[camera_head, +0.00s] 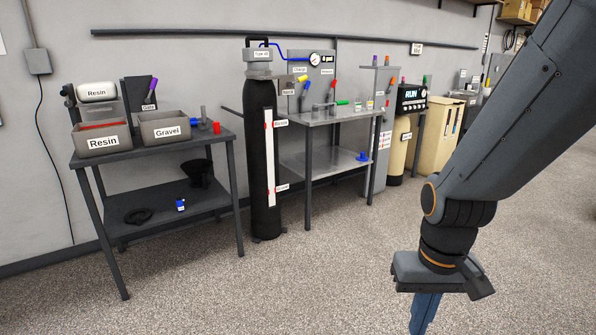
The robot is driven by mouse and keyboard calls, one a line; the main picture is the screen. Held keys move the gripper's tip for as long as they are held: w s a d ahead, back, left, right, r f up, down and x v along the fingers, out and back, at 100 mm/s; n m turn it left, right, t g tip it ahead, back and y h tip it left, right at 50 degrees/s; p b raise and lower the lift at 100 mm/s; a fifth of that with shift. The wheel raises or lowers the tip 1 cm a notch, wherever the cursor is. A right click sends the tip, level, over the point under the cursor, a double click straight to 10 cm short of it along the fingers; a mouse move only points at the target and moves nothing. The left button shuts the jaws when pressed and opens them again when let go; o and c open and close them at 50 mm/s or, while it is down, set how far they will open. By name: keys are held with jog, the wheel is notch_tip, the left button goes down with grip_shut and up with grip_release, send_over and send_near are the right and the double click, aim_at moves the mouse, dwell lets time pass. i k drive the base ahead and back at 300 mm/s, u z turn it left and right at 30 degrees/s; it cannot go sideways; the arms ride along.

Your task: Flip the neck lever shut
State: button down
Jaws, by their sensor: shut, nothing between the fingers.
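A tall black tank (262,165) stands upright between two benches, with a grey head (259,62) on top. A small label (288,92), which seems to read "Neck", sits beside the tank's top. A yellow-tipped lever (301,78) sticks out to the right just above that label. It is too small to tell whether the lever is open or shut. My gripper (424,318) hangs at the lower right, well in front of the tank and far from the lever. Its blue fingers point down and are shut and empty, with their tips cut off by the lower edge.
The left bench (150,150) holds resin and gravel bins. The right bench (330,117) carries several small coloured items. A gauge panel (314,72) with a blue hose stands behind the tank. A cream cabinet (437,128) stands farther right. The speckled floor (320,275) in front is clear.

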aim_at(304, 77)
jog(key=u, duration=0.55)
jog(key=i, duration=1.9)
jog(key=z, duration=0.2)
jog(key=i, duration=1.8)
jog(key=z, duration=0.75)
jog(key=i, duration=0.3)
jog(key=z, duration=0.1)
